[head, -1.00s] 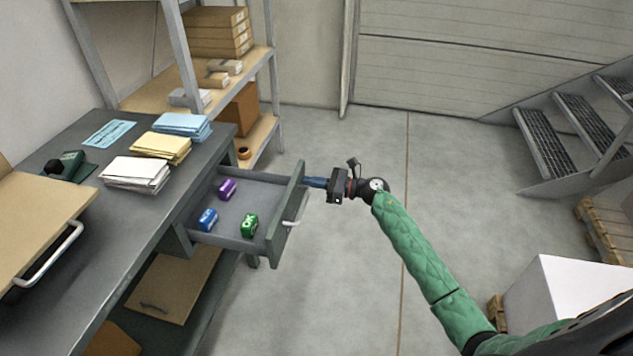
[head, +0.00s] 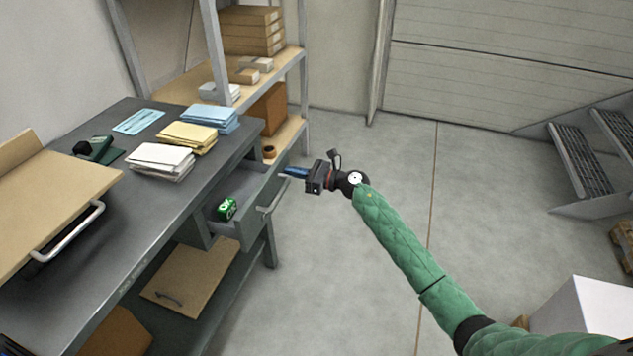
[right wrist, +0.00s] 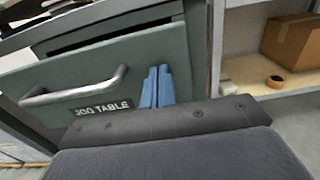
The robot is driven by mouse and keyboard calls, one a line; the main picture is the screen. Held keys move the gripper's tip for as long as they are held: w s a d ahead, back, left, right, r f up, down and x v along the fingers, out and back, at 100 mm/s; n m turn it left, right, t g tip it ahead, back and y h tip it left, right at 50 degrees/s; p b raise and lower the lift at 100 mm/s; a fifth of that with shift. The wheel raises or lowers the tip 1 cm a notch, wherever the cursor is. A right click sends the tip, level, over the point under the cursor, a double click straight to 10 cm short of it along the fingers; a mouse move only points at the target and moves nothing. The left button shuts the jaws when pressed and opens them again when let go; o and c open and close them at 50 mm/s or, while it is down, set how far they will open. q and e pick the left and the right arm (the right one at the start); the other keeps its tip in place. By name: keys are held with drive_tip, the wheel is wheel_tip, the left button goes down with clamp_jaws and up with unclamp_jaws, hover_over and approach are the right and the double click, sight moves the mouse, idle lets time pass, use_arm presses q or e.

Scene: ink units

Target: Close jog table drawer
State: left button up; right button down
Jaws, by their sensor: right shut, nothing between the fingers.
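The grey-green drawer (head: 240,205) sticks partly out of the workbench (head: 110,235), with a green ink unit (head: 227,208) visible inside. Its front (right wrist: 110,75) with a metal handle (right wrist: 75,90) and a "JOG TABLE" label (right wrist: 103,108) fills the left of the right wrist view. My right gripper (head: 290,172) is shut and empty, at the far end of the drawer front. Its blue fingers (right wrist: 157,87) point at the front beside the handle; whether they touch it is hard to tell. My left gripper is not in view.
A shelf (head: 290,65) with boxes stands behind. A white box (head: 585,310) is at the lower right. The floor right of the drawer is clear.

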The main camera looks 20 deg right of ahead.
sight(264, 164)
drive_tip(key=b+x, duration=0.2)
drive_tip(key=x, duration=0.7)
drive_tip(key=shift+w+a, duration=0.25)
drive_tip(key=shift+a, duration=0.05)
drive_tip(key=shift+r, duration=0.1)
drive_tip(key=shift+a+r, duration=0.1)
drive_tip(key=shift+r, duration=0.05)
